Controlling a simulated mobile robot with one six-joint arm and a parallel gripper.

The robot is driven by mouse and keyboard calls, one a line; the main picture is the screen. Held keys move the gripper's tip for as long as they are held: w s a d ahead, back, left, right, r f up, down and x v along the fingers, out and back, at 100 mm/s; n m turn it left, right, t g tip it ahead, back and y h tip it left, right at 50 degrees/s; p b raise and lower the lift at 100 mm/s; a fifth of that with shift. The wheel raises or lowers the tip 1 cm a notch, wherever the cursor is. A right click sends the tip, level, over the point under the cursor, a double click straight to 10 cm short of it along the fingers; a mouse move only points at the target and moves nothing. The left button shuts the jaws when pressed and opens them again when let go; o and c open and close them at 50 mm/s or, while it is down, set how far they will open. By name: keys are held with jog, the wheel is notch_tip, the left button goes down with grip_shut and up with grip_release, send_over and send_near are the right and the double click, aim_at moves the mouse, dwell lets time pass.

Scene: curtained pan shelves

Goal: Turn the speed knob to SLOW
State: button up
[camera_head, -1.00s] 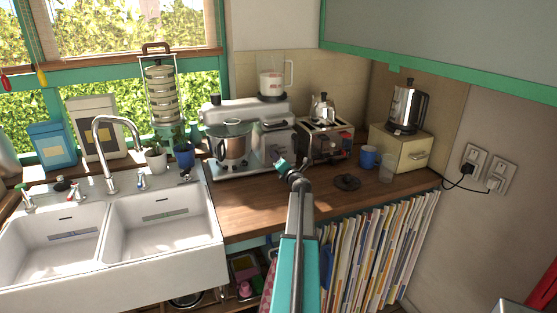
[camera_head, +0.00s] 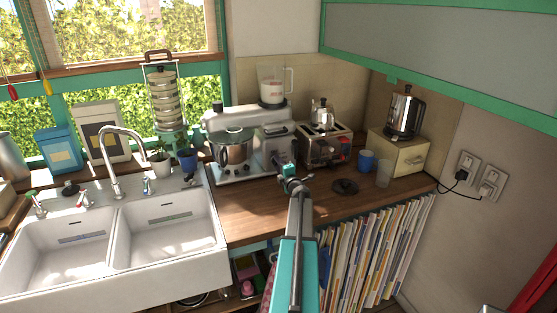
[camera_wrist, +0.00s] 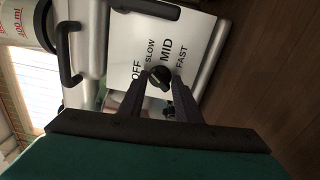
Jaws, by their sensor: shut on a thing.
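The speed knob (camera_wrist: 159,78) is a small dark knob on the white front panel (camera_wrist: 128,52) of the mixer, with OFF, SLOW, MID and FAST printed around it. My gripper (camera_wrist: 162,80) is shut on the knob, its two dark fingers on either side of it in the wrist view. I cannot tell surely which word the knob points to. In the head view the silver stand mixer (camera_head: 247,122) with its steel bowl (camera_head: 233,152) stands on the wooden counter. My gripper (camera_head: 287,168) is at the mixer's right end there, and the knob is hidden.
A blue mug (camera_head: 366,160), a glass (camera_head: 384,174) and a dark lid (camera_head: 345,187) are further right. The sink (camera_head: 165,235) is at left. Counter in front of the mixer is clear.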

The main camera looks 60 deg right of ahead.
jog(key=o, duration=1.2)
jog(key=shift+b, duration=0.3)
jog(key=shift+v, duration=1.05)
jog(key=shift+b+v, duration=0.4)
jog(key=shift+v, duration=2.6)
jog(key=shift+w, duration=0.1)
